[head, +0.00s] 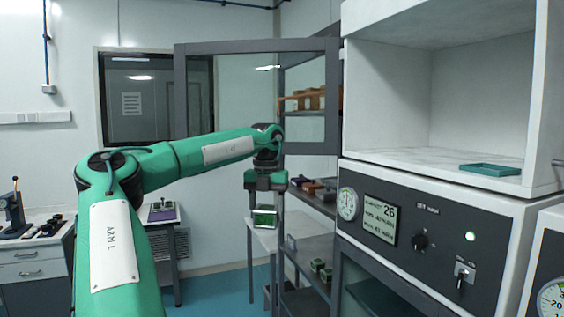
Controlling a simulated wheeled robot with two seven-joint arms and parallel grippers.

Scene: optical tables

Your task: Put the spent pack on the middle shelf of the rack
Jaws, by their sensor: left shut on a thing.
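My left gripper (265,206) points down and is shut on a small green pack with a pale face (264,218); I take this to be the spent pack. It hangs in the air just left of the rack. A lower shelf (313,248) holds small green-grey items (320,267). My right gripper is out of view.
A glazed door (250,45) stands open above my left forearm. A white side table (262,240) is below the pack. The white cabinet with a dial panel (420,230) and green tray (490,169) fills the right. Wooden holders (303,101) sit on an upper shelf.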

